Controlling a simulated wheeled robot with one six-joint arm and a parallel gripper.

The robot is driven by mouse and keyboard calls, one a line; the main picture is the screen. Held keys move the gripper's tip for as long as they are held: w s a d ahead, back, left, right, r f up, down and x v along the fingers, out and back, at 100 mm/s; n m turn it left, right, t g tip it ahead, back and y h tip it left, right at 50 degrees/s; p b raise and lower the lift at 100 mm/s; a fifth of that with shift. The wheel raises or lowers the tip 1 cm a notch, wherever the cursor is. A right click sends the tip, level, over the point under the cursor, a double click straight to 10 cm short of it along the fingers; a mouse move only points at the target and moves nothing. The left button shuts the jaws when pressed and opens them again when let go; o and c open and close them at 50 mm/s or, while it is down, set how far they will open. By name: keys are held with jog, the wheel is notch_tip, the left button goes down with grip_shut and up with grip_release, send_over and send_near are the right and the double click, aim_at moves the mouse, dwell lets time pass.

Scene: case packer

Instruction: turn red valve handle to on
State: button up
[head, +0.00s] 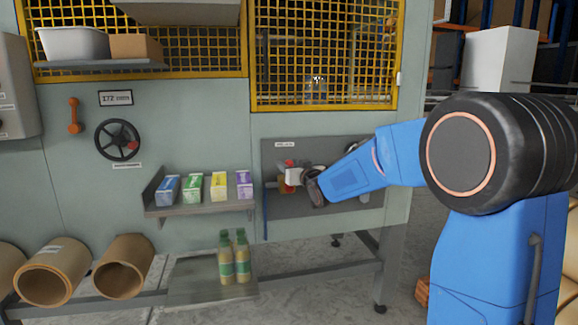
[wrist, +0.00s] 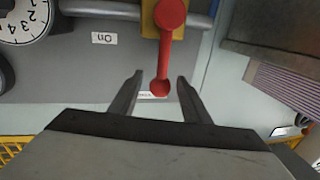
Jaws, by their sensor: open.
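The red valve handle (wrist: 165,50) shows in the wrist view as a lever with a round hub at the top and a knob at its lower end. It sits on a yellow valve body (wrist: 148,18) on a grey pipe. My gripper (wrist: 160,80) is open, with one finger on each side of the handle's knob end; I cannot tell whether either finger touches it. In the head view my gripper (head: 292,178) is at the grey panel (head: 345,150), and a small red part of the handle (head: 289,163) shows beside it. My wrist hides most of the valve there.
A label reading "On" (wrist: 104,39) and a numbered dial (wrist: 22,18) are near the valve. A shelf with small cartons (head: 205,208) stands left of the panel. Green-capped bottles (head: 233,262) stand below. A black handwheel (head: 117,140) is further left.

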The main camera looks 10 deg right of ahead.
jog(key=shift+w, duration=0.15)
jog(key=shift+c, duration=0.3)
grip_shut()
